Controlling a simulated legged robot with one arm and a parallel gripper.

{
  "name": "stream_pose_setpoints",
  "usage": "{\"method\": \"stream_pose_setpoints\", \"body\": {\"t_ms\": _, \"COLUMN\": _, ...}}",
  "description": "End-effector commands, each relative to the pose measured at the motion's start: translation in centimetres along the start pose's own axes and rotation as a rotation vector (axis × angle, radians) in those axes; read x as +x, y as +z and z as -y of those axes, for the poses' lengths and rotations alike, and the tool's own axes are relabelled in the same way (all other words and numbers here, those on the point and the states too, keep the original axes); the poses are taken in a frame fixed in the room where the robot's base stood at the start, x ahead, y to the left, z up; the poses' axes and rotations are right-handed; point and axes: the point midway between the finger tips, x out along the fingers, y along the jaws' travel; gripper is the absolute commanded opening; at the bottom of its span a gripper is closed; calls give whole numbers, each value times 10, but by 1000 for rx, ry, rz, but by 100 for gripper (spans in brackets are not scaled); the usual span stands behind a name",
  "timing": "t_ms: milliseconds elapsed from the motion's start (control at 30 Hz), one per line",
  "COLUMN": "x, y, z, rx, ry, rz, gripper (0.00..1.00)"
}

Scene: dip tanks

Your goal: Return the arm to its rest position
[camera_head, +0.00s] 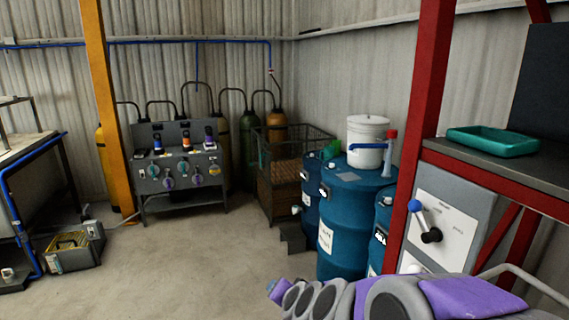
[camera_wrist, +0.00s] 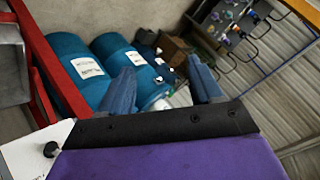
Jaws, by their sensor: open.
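My gripper shows in the wrist view (camera_wrist: 163,92), with its two blue-grey fingers spread apart and nothing between them. Beyond the fingers lie the blue drums (camera_wrist: 118,55) and a white bucket, partly hidden behind the left finger. In the head view my purple and grey arm (camera_head: 385,298) stretches low across the bottom right, pointing left. The gripper's fingers cannot be made out there. The arm is in front of the blue drums (camera_head: 345,215) and beside the red frame.
A red post (camera_head: 424,100) and a shelf with a green tray (camera_head: 492,141) stand close on the right. A grey panel with a blue-knobbed lever (camera_head: 423,216) is below. A valve station (camera_head: 178,165) and a wire crate (camera_head: 283,195) stand at the back.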

Motion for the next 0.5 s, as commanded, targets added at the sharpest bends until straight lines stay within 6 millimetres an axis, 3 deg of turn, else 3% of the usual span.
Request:
{"method": "stream_pose_setpoints", "body": {"t_ms": 133, "x": -46, "y": 36, "z": -10, "rx": -130, "ry": 4, "rz": 187, "gripper": 64}}
{"method": "stream_pose_setpoints", "body": {"t_ms": 267, "x": -91, "y": 71, "z": -38, "rx": -245, "ry": 57, "rz": 359, "gripper": 64}}
{"method": "stream_pose_setpoints", "body": {"t_ms": 500, "x": -189, "y": 125, "z": -121, "rx": -396, "ry": 257, "rz": 664, "gripper": 64}}
